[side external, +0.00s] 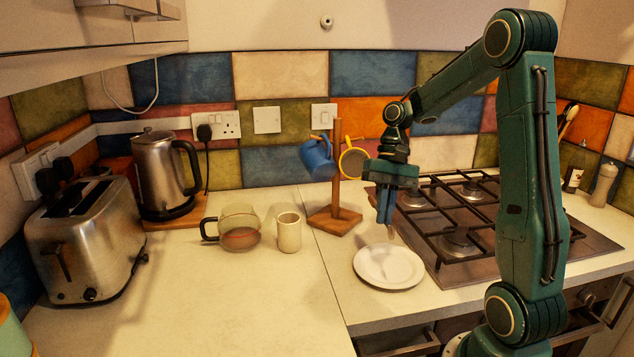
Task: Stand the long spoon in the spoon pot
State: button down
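My gripper (386,218) points down above the back edge of a white plate (372,280). Its fingers look close together, but I cannot tell whether they are shut. A small, thin, pale pinkish piece (391,233) shows just below the fingertips; it is too small to tell whether it is part of a spoon or held. Spoon-like utensils (568,117) stand tilted at the far right, behind my arm. Whatever holds them is hidden by my arm, so I cannot make out a spoon pot. No long spoon shows clearly elsewhere.
A wooden mug tree (336,200) with blue and yellow mugs stands close left of my gripper. A cream cup (288,232), glass jug (238,230), kettle (160,175) and toaster (88,240) stand further left. The hob (460,240) lies right.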

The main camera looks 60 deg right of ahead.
jog(key=w+a+f+n+g, duration=0.1)
jog(key=w+a+n, duration=0.1)
jog(key=w+a, duration=0.5)
jog(key=w+a+f+n+g+h, duration=0.1)
jog(key=w+a+n, duration=0.2)
jog(key=w+a, duration=0.5)
jog(key=w, duration=0.4)
jog(key=shift+f, duration=0.25)
jog(key=s+d+r, duration=0.2)
jog(key=s+d, duration=0.4)
jog(key=s, duration=0.6)
jog(key=s+d+f, duration=0.1)
jog(key=s, duration=0.7)
jog(key=s+d+f, duration=0.1)
jog(key=s+d, duration=0.1)
jog(key=s, duration=0.7)
jog(key=shift+h, duration=0.4)
jog(key=shift+w+a+f, duration=0.1)
jog(key=shift+a+f, duration=0.05)
jog(key=shift+f, duration=0.85)
jog(key=shift+a+f, duration=0.1)
jog(key=shift+f, duration=0.9)
jog(key=shift+f, duration=0.1)
jog(key=shift+f, duration=1.65)
